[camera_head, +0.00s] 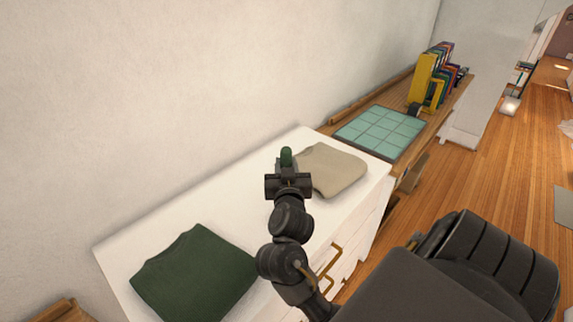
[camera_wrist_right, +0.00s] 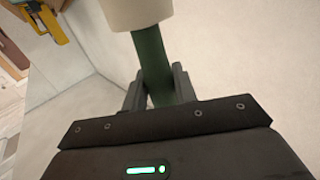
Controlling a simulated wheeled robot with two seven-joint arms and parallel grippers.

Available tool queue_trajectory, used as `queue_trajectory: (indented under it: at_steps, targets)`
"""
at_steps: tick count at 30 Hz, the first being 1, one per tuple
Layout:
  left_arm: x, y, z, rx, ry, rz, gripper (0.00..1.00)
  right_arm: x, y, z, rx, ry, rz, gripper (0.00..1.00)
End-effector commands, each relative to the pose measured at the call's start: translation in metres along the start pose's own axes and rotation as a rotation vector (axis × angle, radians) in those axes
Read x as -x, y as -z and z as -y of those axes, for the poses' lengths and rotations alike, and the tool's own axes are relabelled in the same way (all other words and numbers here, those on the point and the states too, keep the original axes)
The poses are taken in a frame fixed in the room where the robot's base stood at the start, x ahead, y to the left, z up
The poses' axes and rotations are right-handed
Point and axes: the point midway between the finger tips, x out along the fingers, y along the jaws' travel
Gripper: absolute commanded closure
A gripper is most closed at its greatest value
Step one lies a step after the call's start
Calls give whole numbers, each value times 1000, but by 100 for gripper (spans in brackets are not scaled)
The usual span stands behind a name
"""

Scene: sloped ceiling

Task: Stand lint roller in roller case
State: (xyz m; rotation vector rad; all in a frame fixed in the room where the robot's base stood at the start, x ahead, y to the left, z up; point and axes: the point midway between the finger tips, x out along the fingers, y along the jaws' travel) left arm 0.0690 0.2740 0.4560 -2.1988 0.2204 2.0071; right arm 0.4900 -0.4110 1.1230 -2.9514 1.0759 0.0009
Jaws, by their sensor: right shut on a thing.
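The lint roller shows in the right wrist view as a green handle (camera_wrist_right: 152,58) with a wide cream roll (camera_wrist_right: 138,12) at its far end, cut off by the top edge. My right gripper (camera_wrist_right: 160,88) is shut around the green handle. In the head view, a green end of the lint roller (camera_head: 286,155) sticks out beyond my right gripper (camera_head: 287,174), over the white dresser top. The rest of it is hidden behind the gripper there. I cannot make out a roller case in either view. My left gripper is not in view.
The white dresser (camera_head: 130,245) stands against a plain wall. A folded dark green garment (camera_head: 195,275) lies at its near left, and a folded beige garment (camera_head: 332,168) at its right. Beyond is a wooden bench with a teal gridded tray (camera_head: 382,132) and several upright books (camera_head: 428,80).

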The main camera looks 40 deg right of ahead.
Motion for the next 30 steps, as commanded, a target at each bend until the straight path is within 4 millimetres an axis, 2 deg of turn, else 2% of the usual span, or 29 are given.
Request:
queue_trajectory:
  at_steps: [10, 11, 16, 25, 30]
  targets:
    - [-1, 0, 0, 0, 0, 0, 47, 0, -1, 0, 0, 0, -1, 100]
    - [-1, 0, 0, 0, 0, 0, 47, 0, -1, 0, 0, 0, -1, 68]
    - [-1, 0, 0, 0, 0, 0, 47, 0, -1, 0, 0, 0, -1, 47]
    - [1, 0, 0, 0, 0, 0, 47, 2, -1, 0, 0, 1, 1, 47]
    - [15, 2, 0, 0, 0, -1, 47, 24, 2, 0, 0, 2, 4, 47]
